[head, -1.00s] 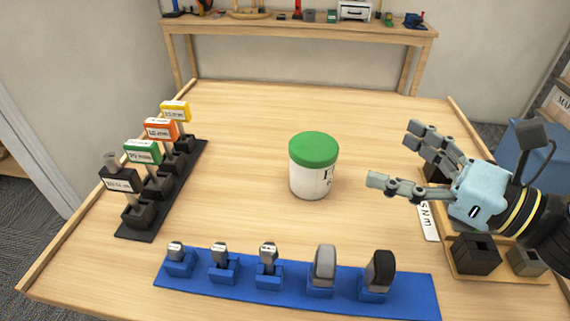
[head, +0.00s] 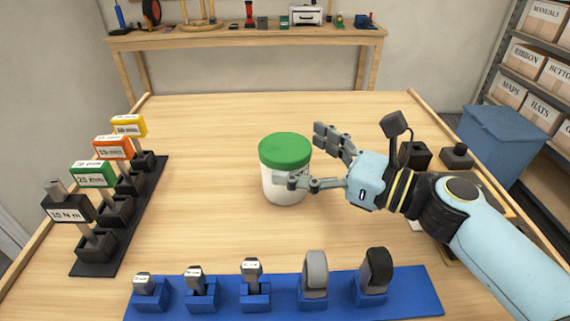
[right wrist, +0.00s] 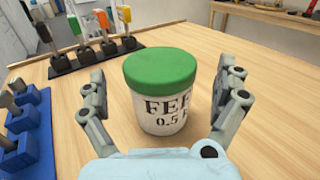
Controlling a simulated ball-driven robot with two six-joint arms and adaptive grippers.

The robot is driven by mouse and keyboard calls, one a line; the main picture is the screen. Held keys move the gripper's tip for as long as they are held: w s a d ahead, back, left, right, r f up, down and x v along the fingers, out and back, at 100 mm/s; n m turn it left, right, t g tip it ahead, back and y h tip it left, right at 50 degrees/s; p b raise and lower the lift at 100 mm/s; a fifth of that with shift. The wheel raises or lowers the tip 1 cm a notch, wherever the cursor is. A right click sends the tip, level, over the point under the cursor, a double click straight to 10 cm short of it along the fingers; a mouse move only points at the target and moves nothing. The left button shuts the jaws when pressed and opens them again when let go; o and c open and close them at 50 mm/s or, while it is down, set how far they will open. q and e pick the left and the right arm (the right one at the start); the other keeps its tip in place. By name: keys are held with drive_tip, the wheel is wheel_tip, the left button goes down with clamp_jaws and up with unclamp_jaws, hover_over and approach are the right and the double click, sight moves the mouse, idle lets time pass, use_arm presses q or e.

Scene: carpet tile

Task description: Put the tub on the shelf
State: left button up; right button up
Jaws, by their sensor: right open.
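The tub (head: 283,182) is white with a green lid and stands upright on the wooden table. In the right wrist view the tub (right wrist: 160,105) shows black lettering, partly readable as "FE" and "0.5". My right gripper (head: 306,158) is open at the tub's right side, with one finger in front of its wall and the other behind it. In the right wrist view its fingers stand on either side of the tub, with a visible gap at the right. A shelf unit (head: 511,50) with labelled boxes stands at the right edge. My left gripper is out of view.
A blue mat (head: 410,288) with several holders lies at the table's front. A black rack (head: 138,208) with coloured labelled tools stands on the left. A blue bin (head: 505,140) is beyond the right edge. A bench (head: 240,39) with tools stands behind. The table behind the tub is clear.

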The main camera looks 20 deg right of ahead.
sight(264, 139)
drive_tip(key=x, duration=0.3)
drive_tip(key=shift+w+a+p, duration=0.3)
drive_tip(key=shift+s, duration=0.1)
drive_tip(key=c, duration=1.6)
drive_tip(key=shift+c, duration=0.2)
drive_tip(key=shift+r, duration=0.15)
